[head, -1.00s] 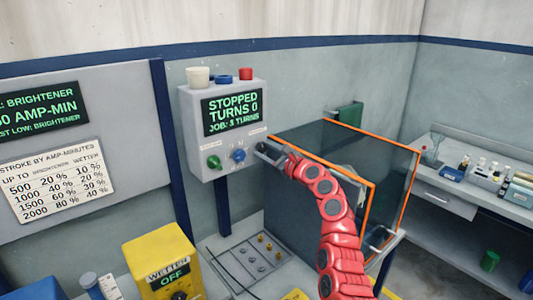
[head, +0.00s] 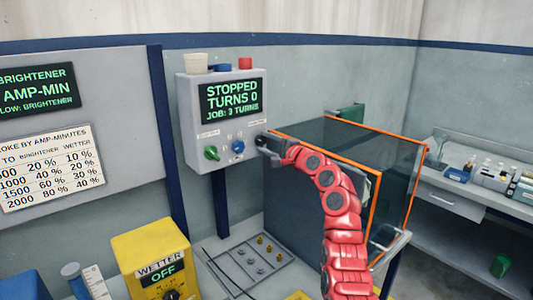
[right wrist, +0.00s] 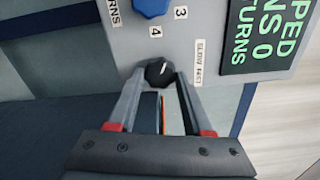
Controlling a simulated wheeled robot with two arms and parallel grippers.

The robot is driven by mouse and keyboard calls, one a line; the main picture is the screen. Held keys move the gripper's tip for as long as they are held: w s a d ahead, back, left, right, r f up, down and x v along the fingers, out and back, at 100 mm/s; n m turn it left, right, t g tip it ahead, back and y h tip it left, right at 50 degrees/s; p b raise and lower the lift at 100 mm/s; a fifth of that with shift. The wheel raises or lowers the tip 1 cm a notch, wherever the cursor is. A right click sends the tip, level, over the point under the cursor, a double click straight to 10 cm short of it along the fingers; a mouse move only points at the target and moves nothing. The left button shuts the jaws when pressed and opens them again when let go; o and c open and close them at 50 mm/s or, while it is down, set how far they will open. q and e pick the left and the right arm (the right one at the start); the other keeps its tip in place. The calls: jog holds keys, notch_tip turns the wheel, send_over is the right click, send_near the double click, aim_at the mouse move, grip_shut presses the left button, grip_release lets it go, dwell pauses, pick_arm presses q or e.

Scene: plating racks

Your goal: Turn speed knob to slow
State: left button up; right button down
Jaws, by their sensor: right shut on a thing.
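The grey control box (head: 188,120) on the wall has a screen (head: 232,100) reading STOPPED, TURNS 0, JOB: 3 TURNS. The black speed knob (right wrist: 159,72) sits at the box's lower right, by the SLOW FAST label (right wrist: 201,62). My right gripper (head: 264,141) is at that corner; the right wrist view shows its fingertips (right wrist: 160,76) shut on the knob's sides. The knob's short white mark points to the upper right of that view, towards the label; its exact setting is hard to tell. In the head view the gripper hides most of the knob. My left gripper is out of view.
A green knob (head: 212,153) and a blue knob (head: 238,147) sit left of the gripper. A dark orange-edged tank (head: 300,165) stands close behind my right arm. A yellow WETTER box (head: 150,240) stands lower left.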

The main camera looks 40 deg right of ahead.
jog(key=n+b, duration=0.3)
jog(key=shift+f, duration=0.3)
jog(key=shift+r+n+b, duration=0.2)
jog(key=shift+n+b, duration=0.85)
jog(key=shift+n, duration=0.05)
jog(key=shift+c, duration=1.6)
grip_release()
jog(key=shift+r, duration=0.1)
jog(key=s+d+b, duration=0.1)
jog(key=s, duration=1.6)
jog(key=shift+s+d+b, duration=0.15)
jog(key=shift+b, duration=0.25)
